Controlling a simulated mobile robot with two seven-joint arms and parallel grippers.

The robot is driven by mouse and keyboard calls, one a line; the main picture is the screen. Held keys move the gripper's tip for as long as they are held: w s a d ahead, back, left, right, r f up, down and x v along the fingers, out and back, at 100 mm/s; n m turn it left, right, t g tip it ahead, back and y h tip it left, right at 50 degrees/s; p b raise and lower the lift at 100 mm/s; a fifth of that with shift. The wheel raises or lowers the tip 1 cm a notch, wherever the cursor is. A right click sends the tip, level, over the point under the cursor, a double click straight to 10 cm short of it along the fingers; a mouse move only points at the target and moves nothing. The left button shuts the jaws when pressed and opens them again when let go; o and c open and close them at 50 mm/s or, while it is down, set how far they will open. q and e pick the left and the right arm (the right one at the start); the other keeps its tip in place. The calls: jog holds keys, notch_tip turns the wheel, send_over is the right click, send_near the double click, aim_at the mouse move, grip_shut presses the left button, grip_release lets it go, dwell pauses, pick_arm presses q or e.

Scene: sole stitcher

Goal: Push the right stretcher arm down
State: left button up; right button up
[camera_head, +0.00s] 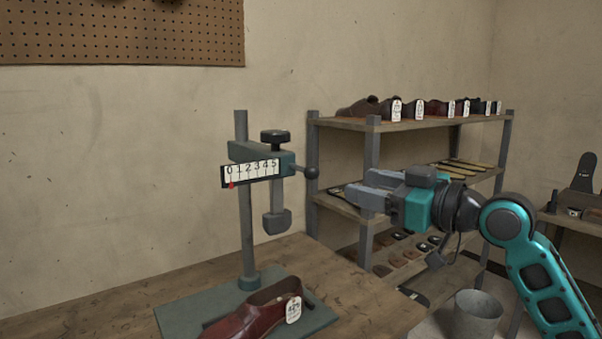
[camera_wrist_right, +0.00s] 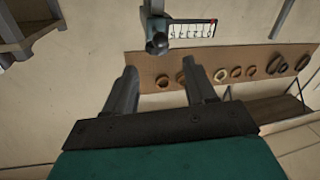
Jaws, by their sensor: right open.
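The shoe stretcher stands on the wooden bench, with a grey post (camera_head: 246,205), a teal head and a white scale (camera_head: 250,172) marked 0 to 5. Its red pointer sits near 0. The stretcher arm (camera_head: 300,170) is a short lever with a dark ball knob, sticking out to the right from the head. The knob also shows in the right wrist view (camera_wrist_right: 157,44), beyond the fingertips. My right gripper (camera_head: 360,190) is open and empty, right of the knob and a little lower, apart from it. A dark red shoe (camera_head: 250,318) with a white tag lies on the base plate. My left gripper is out of view.
A metal shelf (camera_head: 345,124) with tagged shoes and soles stands behind my right arm. A grey bucket (camera_head: 478,314) is at the lower right. A pegboard (camera_head: 120,35) hangs on the wall. The space between knob and gripper looks clear.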

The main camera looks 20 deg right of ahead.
aim_at(318, 175)
jog(key=p+x, duration=0.1)
jog(key=x, duration=1.1)
jog(key=shift+w+a+p, duration=0.15)
jog(key=shift+p, duration=0.2)
jog(key=shift+c, duration=0.4)
jog(key=c, duration=0.9)
grip_shut()
